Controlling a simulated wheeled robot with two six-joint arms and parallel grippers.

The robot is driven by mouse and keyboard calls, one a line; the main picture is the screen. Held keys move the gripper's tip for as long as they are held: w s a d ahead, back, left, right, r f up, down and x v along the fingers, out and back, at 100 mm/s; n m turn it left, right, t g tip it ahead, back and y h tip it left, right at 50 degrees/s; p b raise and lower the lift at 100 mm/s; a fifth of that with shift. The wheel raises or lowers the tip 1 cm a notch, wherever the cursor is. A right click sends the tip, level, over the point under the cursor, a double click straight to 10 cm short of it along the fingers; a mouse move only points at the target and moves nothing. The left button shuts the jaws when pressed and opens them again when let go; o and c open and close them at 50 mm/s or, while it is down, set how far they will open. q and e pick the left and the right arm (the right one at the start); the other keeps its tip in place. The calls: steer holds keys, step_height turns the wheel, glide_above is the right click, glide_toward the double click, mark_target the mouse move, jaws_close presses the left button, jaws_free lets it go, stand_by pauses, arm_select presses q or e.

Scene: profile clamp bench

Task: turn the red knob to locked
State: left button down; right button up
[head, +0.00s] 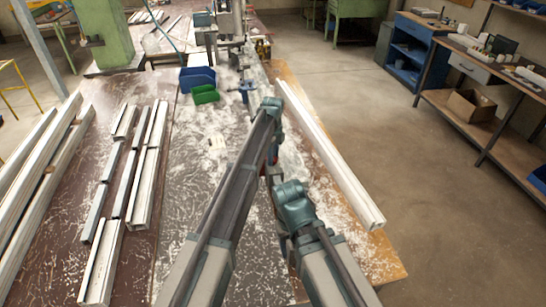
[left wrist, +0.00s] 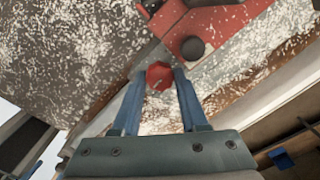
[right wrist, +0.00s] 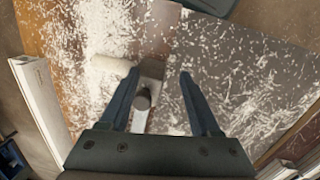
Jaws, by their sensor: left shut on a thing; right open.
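The red knob (left wrist: 159,77) shows in the left wrist view between the fingertips of my left gripper (left wrist: 160,72), which is shut on it. In the head view my own arms cover most of the knob's area, and I cannot read its marking or angle. My right gripper (right wrist: 159,75) is open in the right wrist view. A grey metal piece with a round post (right wrist: 143,97) lies below and between its spread fingers; I see no grip on it.
A red plate (left wrist: 222,18) with a black round knob (left wrist: 192,47) is beside the red knob. A long pale profile (head: 330,155) lies along the bench's right side. Blue (head: 197,78) and green (head: 205,95) bins stand at the back. Shavings cover the bench (head: 190,190).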

arm_select(q)
steer(key=shift+m, duration=0.7)
steer(key=shift+c, duration=2.2)
jaws_free()
step_height(320, 180, up, 14)
steer(key=p, duration=1.3)
steer(key=shift+p, duration=0.4)
steer(key=shift+f, duration=0.15)
